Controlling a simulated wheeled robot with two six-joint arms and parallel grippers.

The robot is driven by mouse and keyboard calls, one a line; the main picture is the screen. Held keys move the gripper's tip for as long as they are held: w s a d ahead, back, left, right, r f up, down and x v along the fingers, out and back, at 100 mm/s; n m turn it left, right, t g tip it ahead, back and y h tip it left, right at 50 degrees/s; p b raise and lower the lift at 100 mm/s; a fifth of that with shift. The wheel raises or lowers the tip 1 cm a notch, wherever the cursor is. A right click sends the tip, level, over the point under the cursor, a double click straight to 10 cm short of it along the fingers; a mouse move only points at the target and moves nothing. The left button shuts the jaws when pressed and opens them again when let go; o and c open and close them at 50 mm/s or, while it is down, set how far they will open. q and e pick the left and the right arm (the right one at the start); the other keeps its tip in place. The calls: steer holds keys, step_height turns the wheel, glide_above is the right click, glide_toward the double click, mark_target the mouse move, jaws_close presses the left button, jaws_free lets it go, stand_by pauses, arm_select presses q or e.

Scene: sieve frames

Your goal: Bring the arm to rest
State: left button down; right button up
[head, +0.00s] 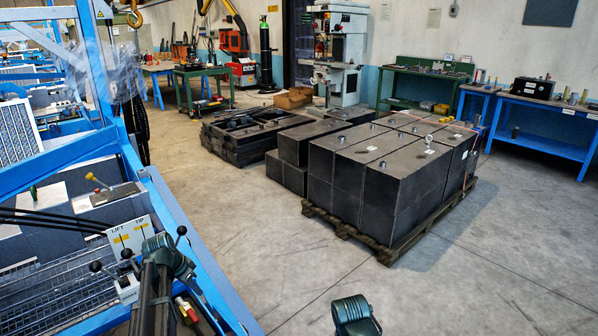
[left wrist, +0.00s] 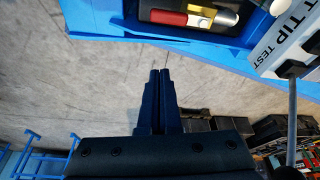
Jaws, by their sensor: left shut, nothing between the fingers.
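My left gripper (left wrist: 160,74) shows in the left wrist view with its two dark fingers together and nothing between them. Grey concrete floor lies behind the fingertips. In the head view my left arm (head: 168,258) comes up from the bottom left, beside the lever panel (head: 130,237) marked LIFT and TIP; its fingertips cannot be made out there. The panel also shows at the upper right of the left wrist view (left wrist: 291,45), apart from the fingers. Part of my right arm (head: 355,316) shows at the bottom edge of the head view; its gripper is out of sight.
Blue machine frames (head: 165,205) fill the left side. Levers with black knobs stand close to my left arm. A red and yellow item (left wrist: 185,18) lies in a blue-edged holder. Dark blocks on a wooden pallet (head: 385,250) stand ahead. Open floor (head: 235,235) lies between.

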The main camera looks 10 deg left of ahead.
arm_select(q)
steer(key=s+d+f+g, duration=0.1)
steer(key=s+d, duration=0.2)
steer(key=d, duration=0.7)
steer(key=s+d+g, duration=0.1)
steer(key=s+d, duration=0.2)
steer(key=d, duration=0.6)
steer(key=s+d+n+g+y, duration=0.1)
steer(key=s+d+g+y, duration=0.15)
steer(key=s+d, duration=1.2)
step_height(320, 180, up, 16)
steer(key=w+d+p, duration=0.1)
steer(key=p, duration=1.5)
steer(key=shift+w+t, duration=0.25)
steer(key=shift+t, duration=0.2)
steer(key=shift+f+y, duration=0.1)
steer(key=shift+y, duration=0.15)
